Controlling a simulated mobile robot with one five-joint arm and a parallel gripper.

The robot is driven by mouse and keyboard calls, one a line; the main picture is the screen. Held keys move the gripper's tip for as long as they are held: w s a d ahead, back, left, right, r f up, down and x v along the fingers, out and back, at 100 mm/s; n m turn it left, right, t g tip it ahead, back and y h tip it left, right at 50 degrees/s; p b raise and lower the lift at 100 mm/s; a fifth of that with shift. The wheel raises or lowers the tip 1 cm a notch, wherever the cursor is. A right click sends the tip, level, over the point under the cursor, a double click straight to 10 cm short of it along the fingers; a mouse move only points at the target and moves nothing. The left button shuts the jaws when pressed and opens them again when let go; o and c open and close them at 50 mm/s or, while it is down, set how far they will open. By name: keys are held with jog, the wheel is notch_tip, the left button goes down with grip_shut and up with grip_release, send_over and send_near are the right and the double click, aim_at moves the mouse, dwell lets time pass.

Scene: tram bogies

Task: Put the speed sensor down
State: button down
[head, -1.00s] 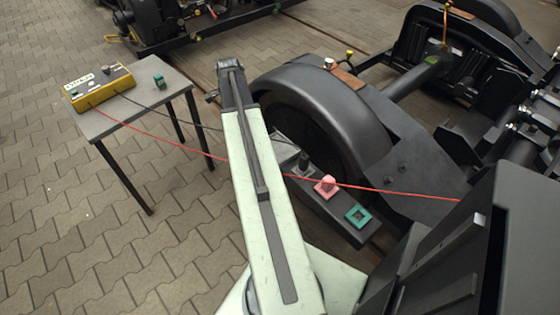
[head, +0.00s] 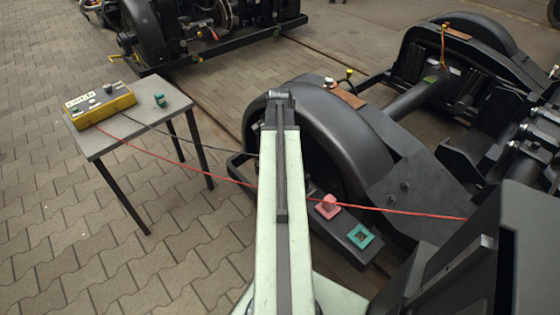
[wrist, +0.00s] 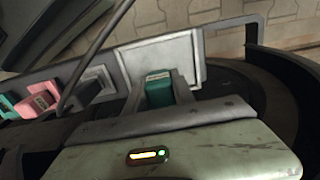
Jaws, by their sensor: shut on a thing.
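A green block with a pale label, taken to be the speed sensor (wrist: 159,90), is between the two fingers of my gripper (wrist: 160,95) in the wrist view. My gripper is shut on it. Just beyond it is a pale square pad (wrist: 162,58) with a raised rim, on a dark grey beam. I cannot tell whether the block touches the pad. In the head view my arm hides the gripper, the held block and the pad.
A red cable (head: 420,213) crosses over. Left stands a table (head: 104,143) with a yellow box (head: 98,104) and green block (head: 160,100).

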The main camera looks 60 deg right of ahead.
notch_tip(320, 180, down, 4)
jog(key=b, duration=0.3)
jog(key=shift+b, duration=0.35)
jog(key=shift+r, duration=0.25)
jog(key=shift+f, duration=0.15)
jog(key=c, duration=1.1)
grip_release()
jog(key=shift+o, duration=0.2)
notch_tip(320, 180, up, 13)
jog(key=p, duration=1.2)
jog(key=shift+f+p, duration=0.2)
jog(key=shift+p, duration=0.15)
jog(key=shift+f, duration=0.1)
